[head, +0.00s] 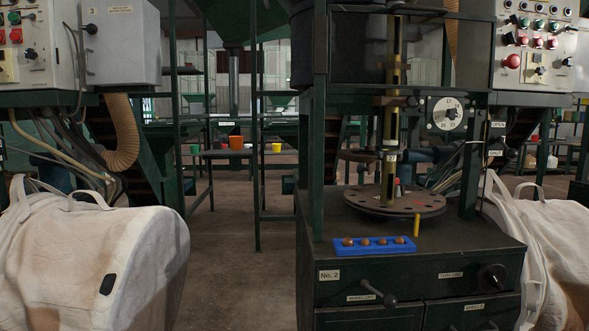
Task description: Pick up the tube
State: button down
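A short yellow upright piece (416,225), which looks like a small tube, shows at the right end of the blue tray, in front of the round plate. Whether it stands on the cabinet top or hangs from the plate's edge I cannot tell. A tall brass-coloured tube (391,125) stands vertically above the round plate as part of the machine. Which of the two the task means is not clear. My gripper is not in view.
The blue tray (341,247) with several brown round pieces lies on the dark cabinet's top (460,241), before the round perforated plate (358,199). White bulk bags (75,255) flank the machine, the other one at right (555,240). Open floor (235,270) lies left of the cabinet.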

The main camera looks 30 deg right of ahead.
aim_at(389, 156)
jog(key=u, duration=0.5)
jog(key=i, duration=0.85)
jog(key=z, duration=3.85)
jog(key=k, duration=0.25)
jog(key=u, duration=0.5)
jog(key=i, duration=0.2)
jog(key=z, duration=0.35)
